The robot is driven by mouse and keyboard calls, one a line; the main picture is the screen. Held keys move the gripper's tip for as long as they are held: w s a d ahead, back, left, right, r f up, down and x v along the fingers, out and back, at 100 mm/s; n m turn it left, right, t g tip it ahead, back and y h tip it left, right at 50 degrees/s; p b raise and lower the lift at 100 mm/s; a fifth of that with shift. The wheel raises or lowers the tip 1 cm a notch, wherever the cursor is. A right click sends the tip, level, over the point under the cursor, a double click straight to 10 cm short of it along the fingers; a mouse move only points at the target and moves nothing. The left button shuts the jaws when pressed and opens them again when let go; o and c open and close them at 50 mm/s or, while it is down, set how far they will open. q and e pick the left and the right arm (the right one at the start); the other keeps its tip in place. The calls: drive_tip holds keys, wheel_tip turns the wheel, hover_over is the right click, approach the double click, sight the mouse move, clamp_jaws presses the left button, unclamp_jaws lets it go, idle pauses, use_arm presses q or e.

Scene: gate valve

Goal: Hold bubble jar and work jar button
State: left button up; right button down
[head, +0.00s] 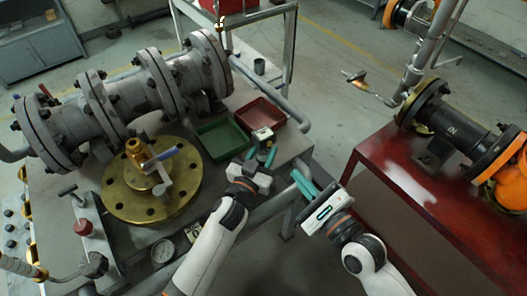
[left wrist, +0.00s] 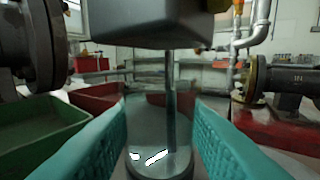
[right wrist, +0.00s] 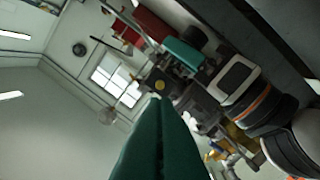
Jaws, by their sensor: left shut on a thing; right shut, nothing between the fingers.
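The bubble jar is a clear glass jar (left wrist: 158,158) with a metal stem and a grey block-like top (left wrist: 150,22). My left gripper (left wrist: 160,135) is shut on the jar, with a teal finger on each side of the glass. In the head view the jar's pale top (head: 262,134) shows just beyond my left gripper (head: 263,156). My right gripper (head: 297,180) is shut and empty, to the right of the jar and apart from it.
A green tray (head: 213,150) and a red tray (head: 240,122) lie on the bench near the jar. A flanged valve and pipe (head: 130,95) and a brass flange (head: 120,205) stand to the left. A red table (head: 400,175) is at the right, across a gap.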

sight(269, 144)
idle(0.3)
drive_tip(key=s+a+f+n+g+h, duration=0.25)
drive_tip(key=a+f+n+h, duration=0.2)
drive_tip(key=n, duration=1.05)
drive_tip(key=w+d+r+n+t+h, duration=0.1)
drive_tip(key=d+r+n+h, duration=0.3)
drive_tip(key=n+h, duration=0.4)
drive_tip(key=shift+r+n+t, duration=0.45)
drive_tip(key=shift+r+n, duration=0.05)
drive_tip(key=shift+n, duration=0.6)
drive_tip(key=w+a, duration=0.5)
drive_tip(key=w, duration=0.2)
drive_tip(key=shift+w, duration=0.25)
